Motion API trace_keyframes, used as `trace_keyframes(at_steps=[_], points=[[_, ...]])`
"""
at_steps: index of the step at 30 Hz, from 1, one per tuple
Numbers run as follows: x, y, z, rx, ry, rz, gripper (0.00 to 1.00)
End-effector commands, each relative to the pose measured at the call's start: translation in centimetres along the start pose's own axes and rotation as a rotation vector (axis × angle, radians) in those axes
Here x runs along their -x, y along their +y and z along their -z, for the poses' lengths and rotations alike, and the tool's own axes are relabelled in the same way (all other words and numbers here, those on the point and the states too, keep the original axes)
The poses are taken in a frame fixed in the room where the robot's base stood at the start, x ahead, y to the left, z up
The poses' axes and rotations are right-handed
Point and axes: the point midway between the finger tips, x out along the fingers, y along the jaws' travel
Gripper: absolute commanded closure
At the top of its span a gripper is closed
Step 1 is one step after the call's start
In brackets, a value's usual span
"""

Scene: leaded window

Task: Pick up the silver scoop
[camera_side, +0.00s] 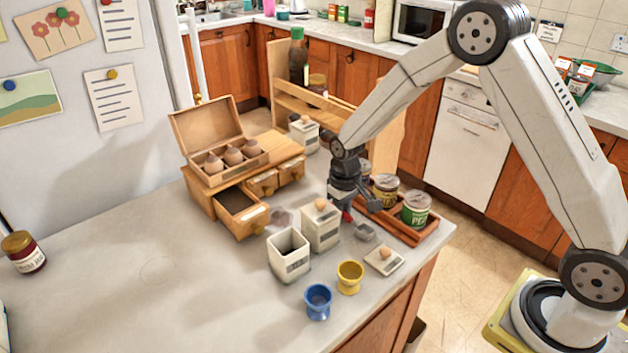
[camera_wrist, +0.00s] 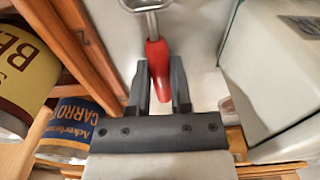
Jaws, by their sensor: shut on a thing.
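The silver scoop (camera_side: 366,232) is at the tray's left side in the side view, its metal head toward the front of the counter. In the wrist view its red handle (camera_wrist: 157,62) runs between my fingers and its metal end (camera_wrist: 141,6) is cut off by the top edge. My gripper (camera_side: 357,208) points down at the scoop; in the wrist view my gripper (camera_wrist: 161,80) has its two dark fingers on either side of the handle, shut on it. I cannot tell whether the scoop touches the counter.
A wooden tray (camera_side: 432,233) with several cans stands close on the right. A lidded white canister (camera_side: 321,228) stands close on the left, beside an open one (camera_side: 288,255). A small lid (camera_side: 384,262), a yellow cup (camera_side: 350,277) and a blue cup (camera_side: 318,302) are in front. The counter's left is mostly clear.

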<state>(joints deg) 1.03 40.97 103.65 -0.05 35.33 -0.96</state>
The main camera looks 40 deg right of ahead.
Motion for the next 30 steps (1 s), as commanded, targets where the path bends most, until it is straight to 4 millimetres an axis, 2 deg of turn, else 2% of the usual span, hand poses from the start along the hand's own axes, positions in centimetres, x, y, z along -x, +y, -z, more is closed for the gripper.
trace_keyframes(at_steps=[8,14,30], points=[[1.2,0.0,0.0,0.000,0.001,0.000,1.00],[3.6,0.0,0.1,0.000,0.004,0.000,1.00],[9.9,-0.1,-5.3,0.000,0.002,0.000,1.00]])
